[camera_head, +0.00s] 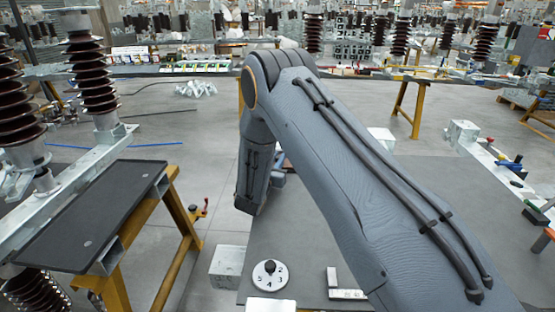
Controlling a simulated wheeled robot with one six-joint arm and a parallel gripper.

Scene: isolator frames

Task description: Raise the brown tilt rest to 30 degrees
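I cannot make out a brown tilt rest; my grey arm covers much of the grey work table (283,232) and may hide it. My arm rises from the lower right, bends at the top and drops to the table's far left part. My gripper is hidden behind the arm, so its fingers do not show. A round white dial (270,274) with dark numbers and a black knob sits at the near left of the table. No angle reading is clear.
A small metal L-shaped piece (345,292) lies right of the dial. A pale block (226,266) stands at the table's left edge. A dark panel (95,215) on a yellow trestle stands left, near tall brown insulators (92,75). Tools (510,163) lie on the right.

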